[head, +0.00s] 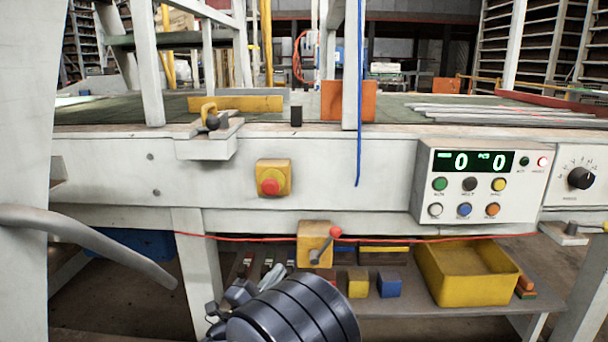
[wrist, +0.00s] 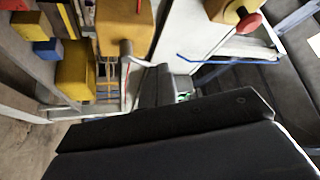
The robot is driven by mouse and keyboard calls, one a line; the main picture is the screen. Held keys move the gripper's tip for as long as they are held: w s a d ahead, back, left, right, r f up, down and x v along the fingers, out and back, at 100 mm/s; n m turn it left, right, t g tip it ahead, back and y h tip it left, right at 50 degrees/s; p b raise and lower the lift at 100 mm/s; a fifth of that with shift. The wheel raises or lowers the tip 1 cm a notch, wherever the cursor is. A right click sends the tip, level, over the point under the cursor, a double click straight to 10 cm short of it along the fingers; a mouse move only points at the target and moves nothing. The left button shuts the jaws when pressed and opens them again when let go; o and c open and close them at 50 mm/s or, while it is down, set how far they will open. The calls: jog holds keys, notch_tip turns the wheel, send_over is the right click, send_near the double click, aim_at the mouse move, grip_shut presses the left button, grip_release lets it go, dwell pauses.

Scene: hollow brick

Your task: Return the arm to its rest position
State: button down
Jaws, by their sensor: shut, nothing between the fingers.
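My gripper (head: 242,292) is at the bottom centre of the head view, in front of the machine's lower shelf, partly hidden by my dark ringed wrist. In the wrist view my gripper (wrist: 164,88) shows as grey fingers beyond a large dark body; it is shut and empty. A yellow lever box (head: 314,243) with a red-knobbed lever is just above and right of it in the head view. The same lever box shows at the top of the wrist view (wrist: 124,28). The fingers appear apart from it, though the exact gap is unclear.
A yellow box with a red button (head: 270,178) is on the white frame above. A control panel (head: 480,180) reading 0 and 0 is at right. The shelf below holds a yellow block (head: 358,284), a blue block (head: 389,285) and a yellow bin (head: 470,287). A red cable (head: 420,240) runs along the frame.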

jog(key=v, duration=0.6)
jog(key=shift+s+p, duration=0.3)
jog(key=shift+a, duration=0.1)
